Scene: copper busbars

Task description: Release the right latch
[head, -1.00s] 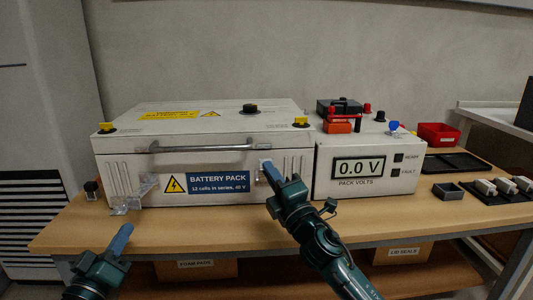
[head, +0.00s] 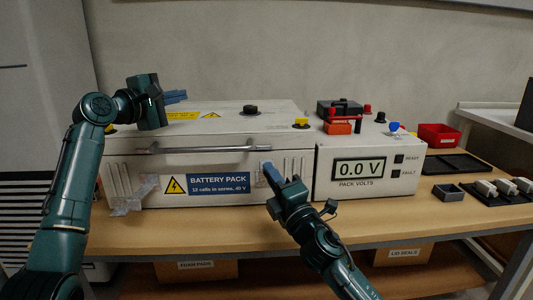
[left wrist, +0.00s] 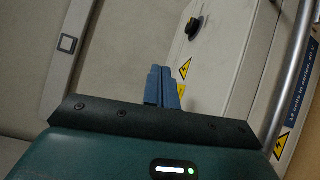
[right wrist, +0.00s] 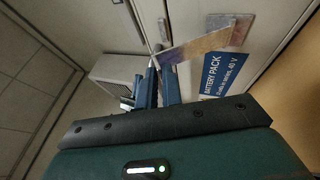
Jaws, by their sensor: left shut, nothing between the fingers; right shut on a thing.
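The white battery pack (head: 230,165) stands on the bench with its lid down and a grey bar handle (head: 210,148) across the front. My right gripper (head: 270,170) is at the right latch (head: 260,178), right of the blue label, and is shut on it. The gripper hides most of this latch. The right wrist view shows the blue fingers (right wrist: 158,88) close to the pack's front. The left latch (head: 133,196) is a pale metal piece sticking out from the front. My left gripper (head: 178,97) is shut and empty above the lid's left part; its fingers (left wrist: 162,88) are together.
A voltage unit (head: 365,165) reading 0.0 V stands right of the pack. The bench front strip (head: 200,228) is clear.

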